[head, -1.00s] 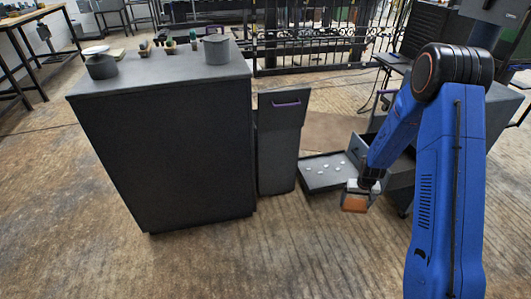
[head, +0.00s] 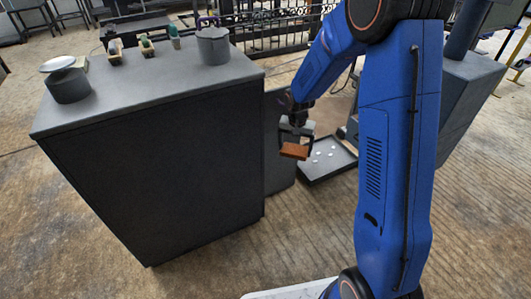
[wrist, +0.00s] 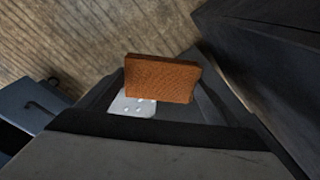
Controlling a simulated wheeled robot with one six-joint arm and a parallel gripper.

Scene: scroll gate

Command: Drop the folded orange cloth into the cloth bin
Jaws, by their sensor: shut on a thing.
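The folded orange cloth (head: 293,151) is a small flat block. The cloth also shows between the fingers in the wrist view (wrist: 162,78).
A low black tray (head: 328,160) with several white pieces lies on the floor to the right. Open wooden floor lies in front.

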